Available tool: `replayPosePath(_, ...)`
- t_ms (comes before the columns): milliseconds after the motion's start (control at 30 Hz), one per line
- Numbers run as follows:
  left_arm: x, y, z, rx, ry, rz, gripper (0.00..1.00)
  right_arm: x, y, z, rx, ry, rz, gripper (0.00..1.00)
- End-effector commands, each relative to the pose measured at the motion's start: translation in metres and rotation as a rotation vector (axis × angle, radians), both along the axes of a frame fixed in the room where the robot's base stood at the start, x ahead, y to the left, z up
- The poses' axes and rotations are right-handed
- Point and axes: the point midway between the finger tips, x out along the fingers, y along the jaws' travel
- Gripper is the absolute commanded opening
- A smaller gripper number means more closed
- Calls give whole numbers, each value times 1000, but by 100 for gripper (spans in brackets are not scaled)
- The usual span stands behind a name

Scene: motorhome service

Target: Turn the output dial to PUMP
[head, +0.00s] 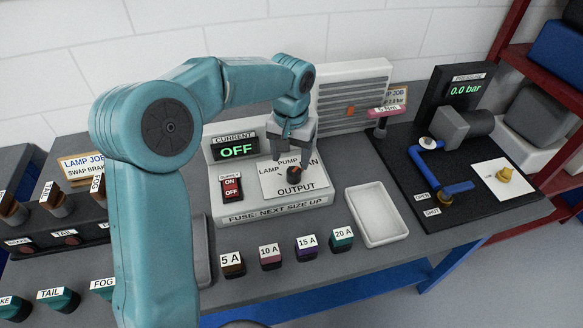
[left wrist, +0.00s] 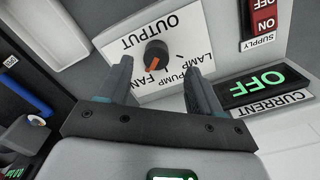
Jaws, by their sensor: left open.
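The output dial (head: 295,175) is a dark knob with an orange pointer, on a white plate (head: 318,183) marked OUTPUT on the sloped control box. In the left wrist view the dial (left wrist: 155,52) appears upside down. Its orange pointer is angled toward the FAN side, not PUMP (left wrist: 178,75). My left gripper (head: 284,155) is above and behind the dial and hides part of the LAMP, PUMP and FAN labels in the head view. In the left wrist view my left gripper (left wrist: 158,66) is open, its fingers spread on either side of the dial. I cannot tell their height above it. My right gripper is not in view.
Left of the dial are a red supply switch (head: 232,188) and a display (head: 236,149) reading OFF. Several fuses, including the 10 A one (head: 270,257), stand in front. An empty white tray (head: 377,213) is at the right, before a pump board (head: 400,155). A vent grille stands behind.

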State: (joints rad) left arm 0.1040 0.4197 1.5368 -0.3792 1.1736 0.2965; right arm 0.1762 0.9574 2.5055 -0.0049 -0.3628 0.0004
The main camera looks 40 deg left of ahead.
Motion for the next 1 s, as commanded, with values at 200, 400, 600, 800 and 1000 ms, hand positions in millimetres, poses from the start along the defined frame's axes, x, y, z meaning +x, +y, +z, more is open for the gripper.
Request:
replayPosePath(200,1,0,-41,0,5,-1,65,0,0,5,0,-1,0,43)
replayPosePath(400,3,0,-57,0,1,0,65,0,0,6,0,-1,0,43)
replayPosePath(600,4,1,-59,-1,1,0,65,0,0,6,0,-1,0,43)
replayPosePath(800,4,1,-59,-1,1,0,26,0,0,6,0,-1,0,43)
replayPosePath(1000,4,1,-59,-1,2,0,9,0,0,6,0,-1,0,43)
